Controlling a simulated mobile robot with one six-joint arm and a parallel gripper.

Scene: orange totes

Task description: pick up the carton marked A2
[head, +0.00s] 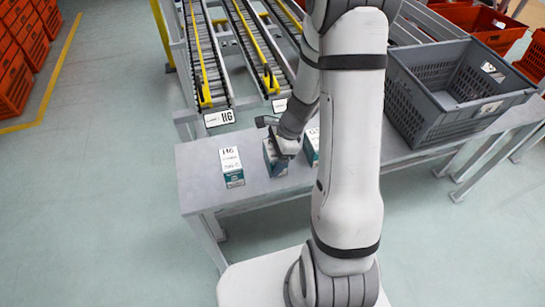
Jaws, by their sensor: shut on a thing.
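My gripper (284,147) is shut on a teal carton (274,160), which is at the middle of the grey table. The gripper hides part of this carton, and I cannot read its mark. I cannot tell whether the carton touches the table. A white and teal carton (231,167) stands to the left with dark print that looks like "HG". Another white and teal carton (311,146) stands just right of the gripper, partly hidden behind my arm. I cannot make out a mark A2 on any carton.
The grey table (205,200) has free room at its left front. A grey crate (415,110) stands at its right end. Roller conveyors (205,60) with a label (219,118) lie behind. Orange totes (15,75) are stacked at far left, others (480,25) at back right.

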